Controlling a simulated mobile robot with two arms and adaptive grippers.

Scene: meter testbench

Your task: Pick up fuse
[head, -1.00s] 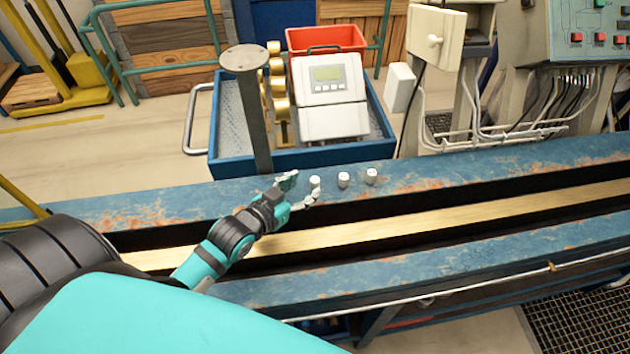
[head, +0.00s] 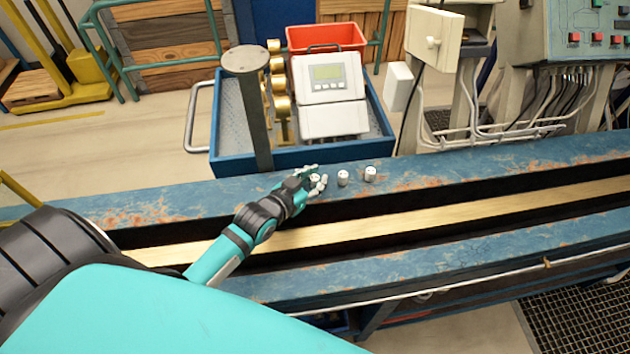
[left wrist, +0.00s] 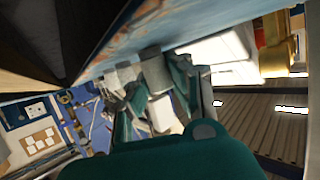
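Three small white cylindrical fuses stand in a row on the blue bench top. The left fuse (head: 315,180) is between the fingers of my left gripper (head: 316,179), partly hidden by them. The middle fuse (head: 343,178) and the right fuse (head: 370,174) stand clear to the right. My left gripper's fingers are spread around the left fuse, one on its far side and one on its near side. In the left wrist view a grey-white cylinder (left wrist: 153,68) shows between the teal fingers. My right gripper is in neither view.
The rusty blue bench (head: 450,178) has a long channel with a brass-coloured strip (head: 400,220). A grey post (head: 258,120) rises behind the gripper. Beyond is a blue cart (head: 230,165) carrying a meter (head: 330,85). The bench top right of the fuses is clear.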

